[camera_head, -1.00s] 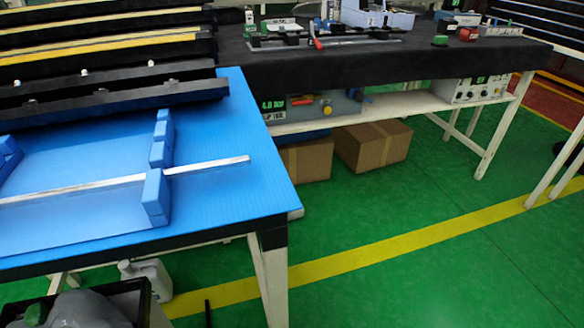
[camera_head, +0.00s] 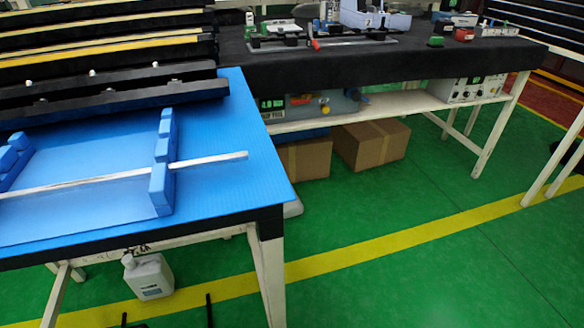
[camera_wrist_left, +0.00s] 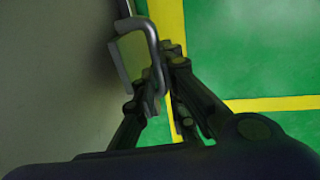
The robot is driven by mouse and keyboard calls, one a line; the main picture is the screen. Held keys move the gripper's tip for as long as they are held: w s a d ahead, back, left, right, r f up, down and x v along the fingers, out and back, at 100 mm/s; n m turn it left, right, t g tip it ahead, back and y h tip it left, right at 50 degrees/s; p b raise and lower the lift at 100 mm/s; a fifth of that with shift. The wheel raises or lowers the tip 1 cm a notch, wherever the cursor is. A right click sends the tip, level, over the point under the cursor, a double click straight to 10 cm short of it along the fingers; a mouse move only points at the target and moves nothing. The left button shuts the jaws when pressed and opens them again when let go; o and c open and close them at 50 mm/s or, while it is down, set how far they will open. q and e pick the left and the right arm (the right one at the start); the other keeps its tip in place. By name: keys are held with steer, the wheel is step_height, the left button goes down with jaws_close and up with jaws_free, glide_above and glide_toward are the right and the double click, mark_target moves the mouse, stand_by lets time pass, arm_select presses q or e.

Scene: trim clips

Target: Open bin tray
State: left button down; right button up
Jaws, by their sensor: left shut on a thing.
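In the left wrist view, a bent metal handle (camera_wrist_left: 156,52) stands out from a plain grey-green panel (camera_wrist_left: 55,90) that fills the left side. My left gripper (camera_wrist_left: 158,88) has its dark fingers closed around the lower part of this handle. I cannot tell from this close view whether the panel is the bin tray's front or how far it is open. Neither gripper shows in the head view, and no bin tray can be made out there.
A blue-topped table (camera_head: 240,150) with blue blocks (camera_head: 163,160) and a pale strip (camera_head: 215,161) stands at left. A white jug (camera_head: 150,275) is on the floor under it. A black-covered bench (camera_head: 380,60) is behind, with cardboard boxes (camera_head: 370,145) below. Green floor (camera_head: 430,280) is clear at right.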

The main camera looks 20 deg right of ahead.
arm_select(q)
steer(key=shift+s, duration=0.1)
steer(key=c, duration=1.9)
jaws_free()
steer(key=shift+o, duration=0.2)
step_height(320, 180, up, 12)
steer(key=s, duration=0.2)
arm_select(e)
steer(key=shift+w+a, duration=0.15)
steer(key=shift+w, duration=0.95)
arm_select(q)
steer(key=shift+f, duration=0.1)
